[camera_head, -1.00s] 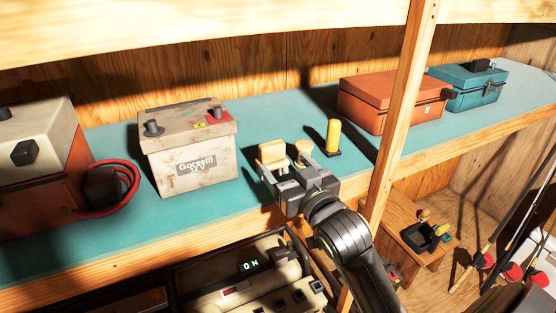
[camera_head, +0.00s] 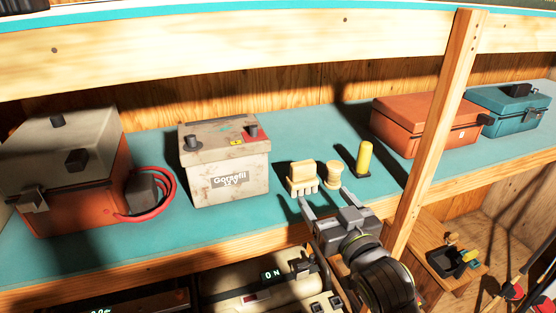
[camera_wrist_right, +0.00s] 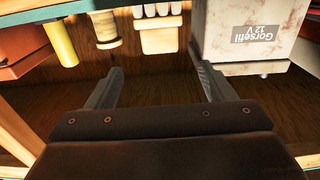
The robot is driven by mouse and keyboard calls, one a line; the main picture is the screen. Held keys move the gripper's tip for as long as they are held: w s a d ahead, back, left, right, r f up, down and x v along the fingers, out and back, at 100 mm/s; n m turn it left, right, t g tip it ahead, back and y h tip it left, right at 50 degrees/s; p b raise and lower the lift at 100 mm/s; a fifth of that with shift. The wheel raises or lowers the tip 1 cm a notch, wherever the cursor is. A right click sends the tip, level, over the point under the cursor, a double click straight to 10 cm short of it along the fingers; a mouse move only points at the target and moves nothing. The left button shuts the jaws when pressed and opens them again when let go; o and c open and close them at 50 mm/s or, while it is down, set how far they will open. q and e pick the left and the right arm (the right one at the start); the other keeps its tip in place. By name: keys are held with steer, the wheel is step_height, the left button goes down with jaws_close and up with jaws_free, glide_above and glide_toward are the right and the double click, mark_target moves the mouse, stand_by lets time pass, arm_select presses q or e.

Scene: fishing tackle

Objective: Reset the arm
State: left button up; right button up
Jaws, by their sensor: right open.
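My right gripper (camera_head: 325,202) is open and empty at the front edge of the teal-topped shelf (camera_head: 240,222). Its two fingers also show spread apart in the right wrist view (camera_wrist_right: 160,85), with nothing between them. A pale wooden block with prongs (camera_head: 301,176) and a pale spool-like piece (camera_head: 333,174) stand on the shelf just beyond the fingertips, apart from them. My left gripper is not in the head view.
A Gorsefil 12 V battery (camera_head: 225,165) stands left of the gripper. An orange-and-grey box (camera_head: 70,170) with a red cable is further left. A yellow cylinder (camera_head: 364,158), an orange case (camera_head: 415,122) and a teal case (camera_head: 508,108) stand right. A wooden post (camera_head: 437,130) rises near my right arm.

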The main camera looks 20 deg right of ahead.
steer(key=s+d+f+g+h, duration=0.1)
steer(key=s+f+g, duration=0.35)
steer(key=f, duration=0.35)
steer(key=s+d+f+g, duration=0.25)
steer(key=s+f, duration=0.25)
steer(key=f, duration=0.4)
steer(key=s+f+g, duration=0.8)
steer(key=s+f, duration=0.2)
steer(key=s, duration=0.4)
step_height(320, 180, down, 24)
steer(key=w+b, duration=0.1)
steer(key=b, duration=0.2)
steer(key=s+f+g+b, duration=0.1)
steer(key=s+f, duration=0.6)
steer(key=f, duration=0.3)
steer(key=s+f+y+b, duration=0.1)
steer(key=s+f, duration=0.7)
steer(key=f, duration=0.3)
steer(key=shift+s+a+g+b, duration=0.25)
steer(key=shift+g+b, duration=0.1)
steer(key=shift+g, duration=0.05)
